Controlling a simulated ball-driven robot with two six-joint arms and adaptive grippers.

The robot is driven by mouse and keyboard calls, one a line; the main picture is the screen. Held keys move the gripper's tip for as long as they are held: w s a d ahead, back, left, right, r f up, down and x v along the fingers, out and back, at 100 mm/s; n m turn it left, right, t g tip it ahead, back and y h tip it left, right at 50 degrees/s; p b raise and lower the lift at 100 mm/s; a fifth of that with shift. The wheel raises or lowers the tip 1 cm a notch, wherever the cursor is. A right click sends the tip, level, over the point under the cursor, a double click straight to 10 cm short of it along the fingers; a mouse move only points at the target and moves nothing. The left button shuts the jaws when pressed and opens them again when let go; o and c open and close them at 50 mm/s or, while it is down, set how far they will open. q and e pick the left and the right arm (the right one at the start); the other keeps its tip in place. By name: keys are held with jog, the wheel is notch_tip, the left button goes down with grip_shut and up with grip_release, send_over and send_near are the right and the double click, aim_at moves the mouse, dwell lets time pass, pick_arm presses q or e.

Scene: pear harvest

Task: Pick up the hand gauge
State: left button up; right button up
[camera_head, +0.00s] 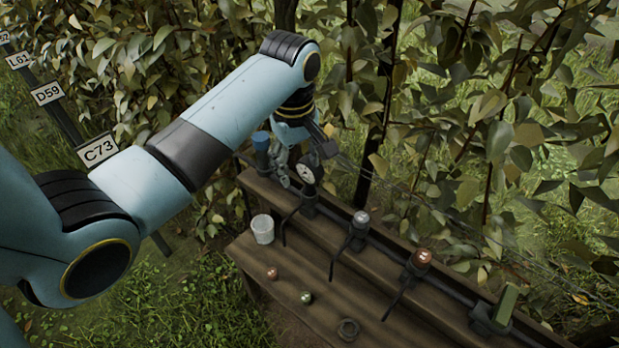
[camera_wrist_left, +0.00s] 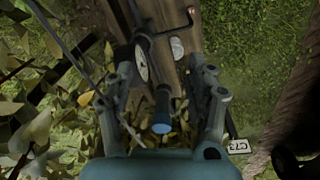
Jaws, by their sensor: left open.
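The hand gauge (camera_head: 305,173), with a round white dial and a dark body, stands at the rack on the back edge of the wooden bench. Its dial also shows edge-on in the left wrist view (camera_wrist_left: 141,64), near the tip of one finger. My left gripper (camera_head: 303,158) is above and around the gauge's place at the rack. In the left wrist view my gripper (camera_wrist_left: 162,80) has its fingers spread apart, with nothing clamped. I cannot tell whether a finger touches the gauge. My right gripper is not in view.
A blue-capped tool (camera_head: 261,141) stands beside the gauge; in the left wrist view its blue end (camera_wrist_left: 162,112) lies between the fingers. The bench (camera_head: 330,315) holds a white cup (camera_head: 263,229), small balls and a dark ring. Other racked tools stand to the right. Leafy branches crowd behind.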

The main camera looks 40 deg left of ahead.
aim_at(310, 181)
pick_arm(q)
jog(key=w+n, duration=0.2)
jog(key=w, duration=0.1)
jog(key=w+r+n, duration=0.1)
jog(key=shift+w+a+g, duration=0.15)
jog(key=shift+w+g, duration=0.25)
jog(key=shift+n, duration=0.3)
notch_tip(310, 181, down, 5)
jog(key=shift+w+f+b, duration=0.1)
jog(key=shift+f+b, duration=0.05)
jog(key=shift+b, duration=0.2)
notch_tip(310, 181, down, 5)
jog(key=shift+a+f+b, duration=0.1)
jog(key=shift+a+b, duration=0.05)
jog(key=shift+b, duration=0.15)
jog(key=shift+c, duration=0.2)
grip_shut()
